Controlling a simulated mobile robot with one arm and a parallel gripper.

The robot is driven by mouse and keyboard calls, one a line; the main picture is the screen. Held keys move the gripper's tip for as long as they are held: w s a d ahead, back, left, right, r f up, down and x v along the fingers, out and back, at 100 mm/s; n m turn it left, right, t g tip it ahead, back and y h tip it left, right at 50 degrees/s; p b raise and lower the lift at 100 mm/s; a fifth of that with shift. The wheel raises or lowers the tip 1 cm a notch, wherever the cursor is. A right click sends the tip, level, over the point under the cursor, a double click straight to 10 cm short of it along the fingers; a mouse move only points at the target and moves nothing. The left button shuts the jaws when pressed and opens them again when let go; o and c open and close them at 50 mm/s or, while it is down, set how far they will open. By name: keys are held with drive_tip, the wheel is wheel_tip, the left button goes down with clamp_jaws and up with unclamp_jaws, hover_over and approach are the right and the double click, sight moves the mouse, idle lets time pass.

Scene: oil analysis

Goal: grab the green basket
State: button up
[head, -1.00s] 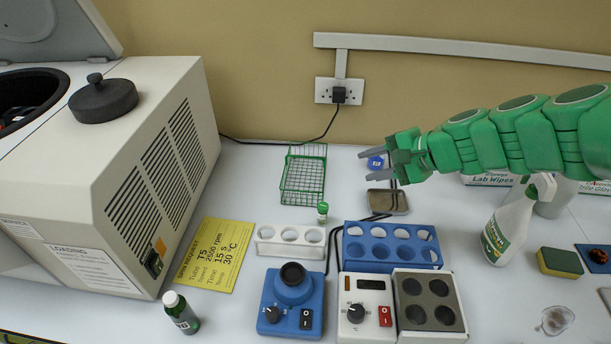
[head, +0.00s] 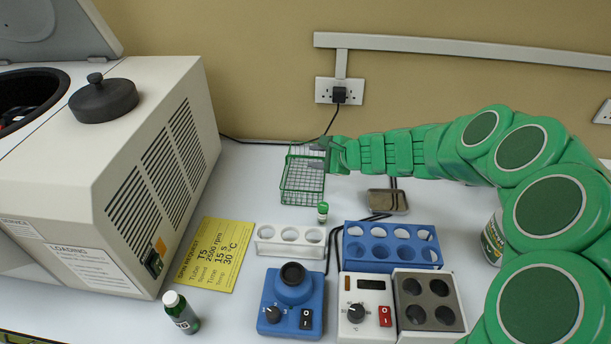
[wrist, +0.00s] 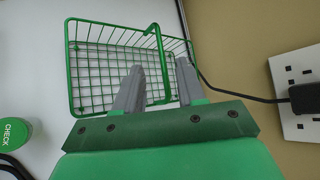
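The green wire basket (head: 302,178) stands on the white bench near the back wall, left of the middle in the head view. In the wrist view the basket (wrist: 110,65) fills the upper left, with its green handle bar (wrist: 161,62) rising over it. My gripper (head: 318,154) reaches in from the right at the basket's upper right side. In the wrist view my gripper (wrist: 158,78) has its two grey fingers apart, with the handle bar between them. I cannot tell whether either finger touches the bar.
A green-capped vial (head: 322,212) stands just in front of the basket, by a white rack (head: 290,233) and a blue rack (head: 392,229). A metal tray (head: 386,201) lies to the right. The centrifuge (head: 150,150) stands left. A black cable and socket (head: 339,91) are behind.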

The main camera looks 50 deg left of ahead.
sight(307, 157)
drive_tip(key=shift+w+x, duration=0.1)
drive_tip(key=shift+x, duration=1.8)
drive_tip(key=shift+w+x, duration=0.15)
drive_tip(key=shift+x, duration=1.7)
clamp_jaws()
drive_tip(key=shift+f, duration=0.15)
